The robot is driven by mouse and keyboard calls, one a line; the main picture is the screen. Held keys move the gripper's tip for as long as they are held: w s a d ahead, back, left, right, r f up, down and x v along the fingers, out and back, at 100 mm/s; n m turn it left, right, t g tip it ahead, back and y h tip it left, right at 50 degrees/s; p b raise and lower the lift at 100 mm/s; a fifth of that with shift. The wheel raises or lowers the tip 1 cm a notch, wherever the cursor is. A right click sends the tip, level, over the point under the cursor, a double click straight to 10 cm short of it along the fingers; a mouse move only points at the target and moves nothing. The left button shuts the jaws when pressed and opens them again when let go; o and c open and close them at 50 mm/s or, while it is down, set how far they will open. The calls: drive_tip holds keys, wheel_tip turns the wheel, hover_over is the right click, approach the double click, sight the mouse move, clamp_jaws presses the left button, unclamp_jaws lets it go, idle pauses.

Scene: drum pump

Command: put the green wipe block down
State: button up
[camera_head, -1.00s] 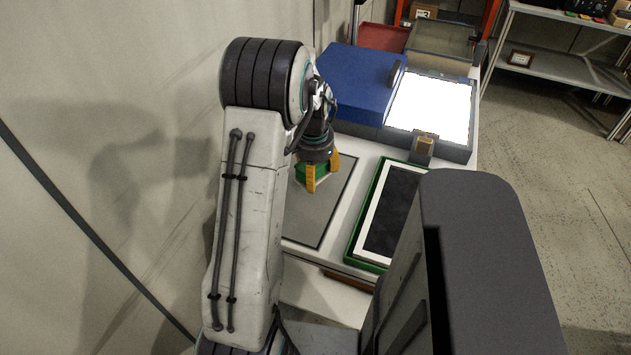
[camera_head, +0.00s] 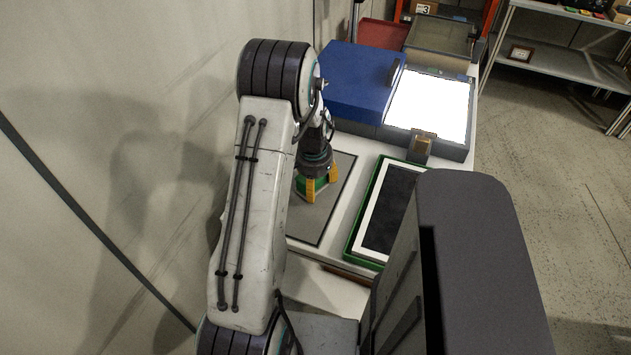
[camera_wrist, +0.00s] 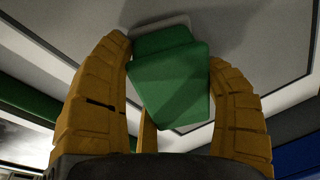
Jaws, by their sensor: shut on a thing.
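My gripper (camera_head: 319,191) has yellow fingers and is shut on the green wipe block (camera_head: 302,184), over the grey mat (camera_head: 309,226) with a dark border. The fingers hide part of the block in the head view. In the wrist view, the green wipe block (camera_wrist: 170,80) sits between the yellow fingers of my gripper (camera_wrist: 165,75), with a pale layer showing along its far edge. The grey surface is close beyond it. I cannot tell whether the block touches the mat.
A green-rimmed tray (camera_head: 357,226) with a white frame and dark panel lies right of the mat. Behind are a blue lid (camera_head: 355,80), a bright white panel (camera_head: 428,105) and a small brown-and-black block (camera_head: 421,147). A wall stands close on the left.

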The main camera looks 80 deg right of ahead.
drive_tip(key=shift+f, duration=0.15)
drive_tip(key=o, duration=1.3)
wheel_tip(320, 180, up, 3)
drive_tip(key=shift+a+f, duration=0.1)
drive_tip(key=shift+a, duration=0.05)
drive_tip(key=shift+r+b, duration=0.4)
drive_tip(key=shift+b, duration=0.15)
drive_tip(key=r+b, duration=0.1)
drive_tip(key=r, duration=0.2)
drive_tip(key=a+r+b, duration=0.1)
drive_tip(key=r, duration=0.1)
drive_tip(key=r+b, duration=0.1)
drive_tip(key=r, duration=0.2)
drive_tip(key=shift+w+a+r, duration=0.15)
drive_tip(key=shift+a+r, duration=0.15)
